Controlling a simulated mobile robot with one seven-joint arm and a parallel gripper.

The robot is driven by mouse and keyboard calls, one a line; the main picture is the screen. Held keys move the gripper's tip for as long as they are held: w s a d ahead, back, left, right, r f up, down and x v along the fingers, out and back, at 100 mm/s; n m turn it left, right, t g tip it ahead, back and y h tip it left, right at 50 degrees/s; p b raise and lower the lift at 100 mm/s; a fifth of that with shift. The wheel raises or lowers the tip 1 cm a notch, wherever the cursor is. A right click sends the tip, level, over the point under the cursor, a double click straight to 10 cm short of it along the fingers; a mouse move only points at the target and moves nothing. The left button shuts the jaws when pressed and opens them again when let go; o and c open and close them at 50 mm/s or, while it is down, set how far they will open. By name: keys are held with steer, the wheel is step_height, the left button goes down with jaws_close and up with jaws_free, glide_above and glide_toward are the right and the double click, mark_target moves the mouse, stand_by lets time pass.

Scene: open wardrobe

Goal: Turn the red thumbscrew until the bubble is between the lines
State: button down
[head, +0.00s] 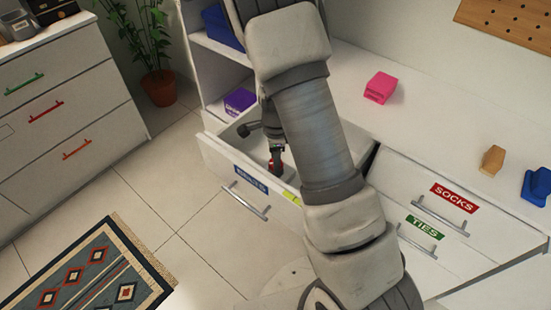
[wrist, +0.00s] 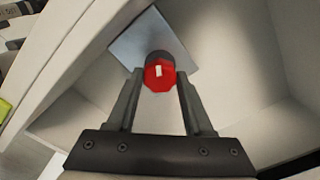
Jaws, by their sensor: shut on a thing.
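The red thumbscrew (wrist: 159,76) has a faceted red head with a white mark, on a dark round base. A grey plate (wrist: 128,47) lies behind it inside the open drawer (head: 222,158). My gripper (wrist: 160,70) is shut on the thumbscrew, with one finger on each side of the head. In the head view my gripper (head: 277,150) reaches down into the drawer, with red showing at its tips. A yellow-green vial (head: 291,197) sits at the drawer front's top edge, partly behind my arm. It is cut off in the wrist view (wrist: 5,109). Its bubble and lines cannot be made out.
The drawer front has a blue label (head: 251,180) and a handle (head: 246,201). A purple box (head: 239,102) is on the shelf behind. A pink box (head: 380,88), a wooden piece (head: 492,160) and a blue object (head: 537,186) stand on the white top.

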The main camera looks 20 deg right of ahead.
steer(key=shift+n, duration=0.3)
steer(key=n, duration=1.1)
steer(key=shift+n, duration=0.4)
steer(key=n, duration=0.6)
steer(key=shift+b, duration=0.3)
steer(key=n, duration=0.6)
steer(key=shift+p, duration=0.35)
steer(key=shift+c, duration=1.5)
jaws_free()
steer(key=shift+r, duration=0.15)
